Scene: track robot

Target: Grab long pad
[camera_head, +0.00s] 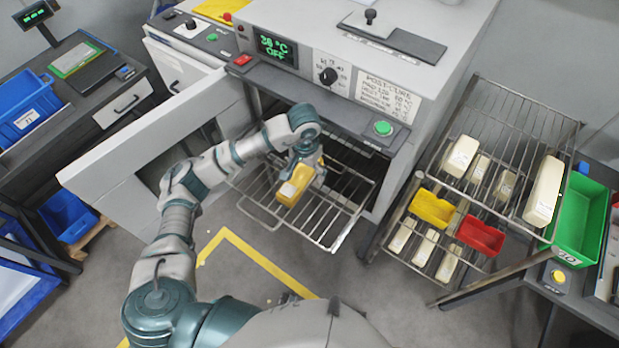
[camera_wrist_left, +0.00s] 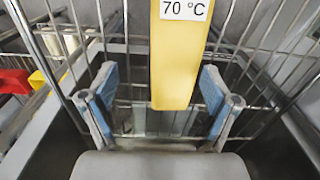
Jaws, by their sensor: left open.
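A long yellow pad (camera_head: 294,187) with a white label lies on the wire rack (camera_head: 338,233) pulled out of the oven. In the left wrist view the pad (camera_wrist_left: 172,70) runs down the middle, its label reading 70 °C. My left gripper (camera_head: 306,170) is over the pad's far end in the head view. Its two blue-padded fingers (camera_wrist_left: 160,98) are open on either side of the pad's end, with a gap on each side. My right gripper is not in view.
The oven door (camera_head: 150,150) stands open at the left. A wire shelf rack (camera_head: 505,105) at the right holds several cream pads, a yellow bin (camera_head: 432,208) and a red bin (camera_head: 480,236). A green bin (camera_head: 580,225) stands at far right. The floor in front is clear.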

